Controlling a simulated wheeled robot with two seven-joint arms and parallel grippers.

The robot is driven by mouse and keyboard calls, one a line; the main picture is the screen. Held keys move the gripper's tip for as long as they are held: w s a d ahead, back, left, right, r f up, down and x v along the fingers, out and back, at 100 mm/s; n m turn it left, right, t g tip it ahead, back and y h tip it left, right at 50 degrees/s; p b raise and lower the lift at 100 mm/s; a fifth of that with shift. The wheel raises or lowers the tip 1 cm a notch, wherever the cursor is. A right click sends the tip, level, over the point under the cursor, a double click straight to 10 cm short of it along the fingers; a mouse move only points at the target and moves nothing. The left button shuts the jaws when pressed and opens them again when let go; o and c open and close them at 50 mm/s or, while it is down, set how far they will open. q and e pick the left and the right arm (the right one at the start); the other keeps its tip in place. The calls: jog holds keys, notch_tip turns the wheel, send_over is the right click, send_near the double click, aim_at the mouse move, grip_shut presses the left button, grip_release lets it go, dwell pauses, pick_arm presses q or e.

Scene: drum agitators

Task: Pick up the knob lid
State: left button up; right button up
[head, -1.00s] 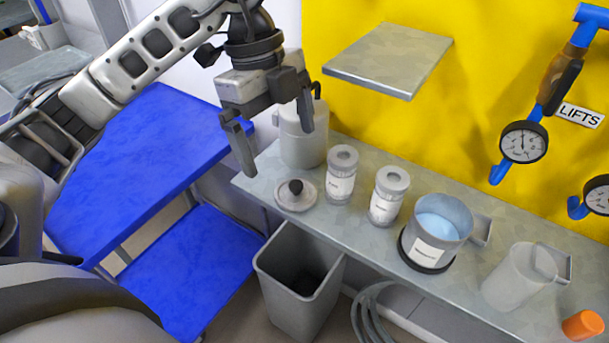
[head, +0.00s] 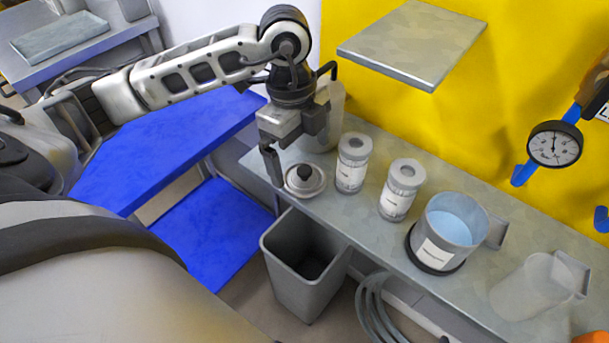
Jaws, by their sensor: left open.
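The knob lid (head: 304,181) is a round grey disc with a black knob on top. It lies on the left end of the grey metal shelf. My left gripper (head: 297,168) points down at the lid, just behind and above it. It is open. One finger hangs at the left edge of the lid; the other is short in view, near the tall container, and its tip is hard to make out. I cannot tell whether either finger touches the lid. My right gripper is not in view.
A tall grey container (head: 328,118) stands behind the lid, close to my gripper. Two labelled jars (head: 352,162) stand to its right, then a pot of blue liquid (head: 447,232) and a clear jug (head: 530,285). A grey bin (head: 306,270) stands below. An upper shelf (head: 414,45) juts out above.

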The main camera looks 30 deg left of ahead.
aim_at(305, 169)
pick_arm(q)
jog(key=f, duration=0.4)
jog(key=shift+d+f, duration=0.15)
jog(key=shift+d, duration=0.2)
jog(key=c, duration=1)
jog(key=shift+c, duration=0.3)
